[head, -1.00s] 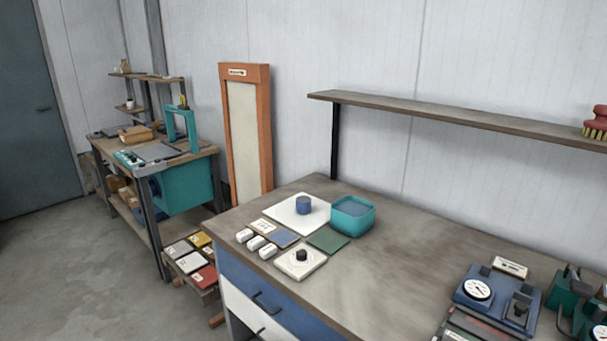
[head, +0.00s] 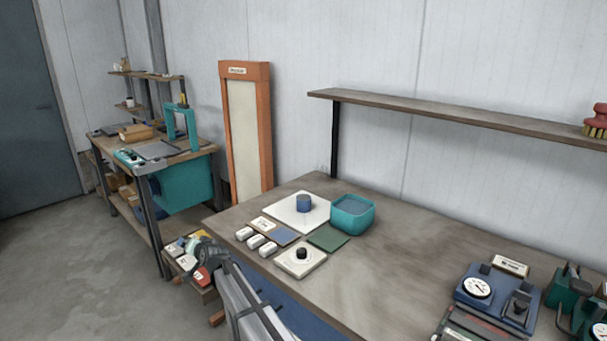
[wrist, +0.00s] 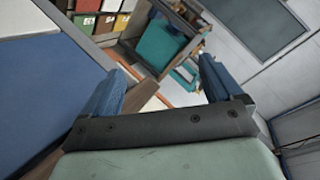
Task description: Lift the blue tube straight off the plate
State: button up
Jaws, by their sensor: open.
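The blue tube (head: 304,203) stands upright on the white plate (head: 285,212) near the back left of the workbench. My gripper shows in the wrist view (wrist: 163,70) with its two blue fingers wide apart and nothing between them.
A teal tub (head: 352,224) stands close to the plate's right. Small white blocks (head: 256,242), a green pad (head: 328,237) and a cream plate with a black knob (head: 290,263) lie in front. Gauges (head: 478,288) stand at the right. The bench middle is clear.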

jog(key=w+d+r+m, duration=0.1)
jog(key=w+r, duration=0.5)
jog(key=r, duration=0.1)
jog(key=w+d+m+g+h, duration=0.1)
jog(key=w+d+m, duration=0.1)
jog(key=w+d, duration=0.1)
jog(key=w+d+r+m+g+h, duration=0.1)
jog(key=w+d+m, duration=0.1)
jog(key=w+d, duration=0.2)
jog(key=w+d+m+g+h, duration=0.1)
jog(key=w+d+m, duration=0.1)
jog(key=w+d, duration=0.1)
jog(key=shift+w+d+r, duration=0.25)
jog(key=shift+d, duration=0.2)
jog(key=w+d+r+m+g+h, duration=0.2)
jog(key=d+m, duration=0.1)
jog(key=d, duration=0.3)
jog(key=w+d+r+m+g+h, duration=0.1)
jog(key=w+d+m, duration=0.15)
jog(key=d, duration=0.35)
jog(key=m+g+h, duration=0.2)
jog(key=m+g, duration=0.2)
jog(key=m, duration=0.2)
send_near(304, 202)
jog(key=w+r, duration=0.2)
jog(key=w, duration=0.1)
notch_tip(304, 202, down, 14)
jog(key=shift+w+r, duration=0.1)
jog(key=c, duration=1.3)
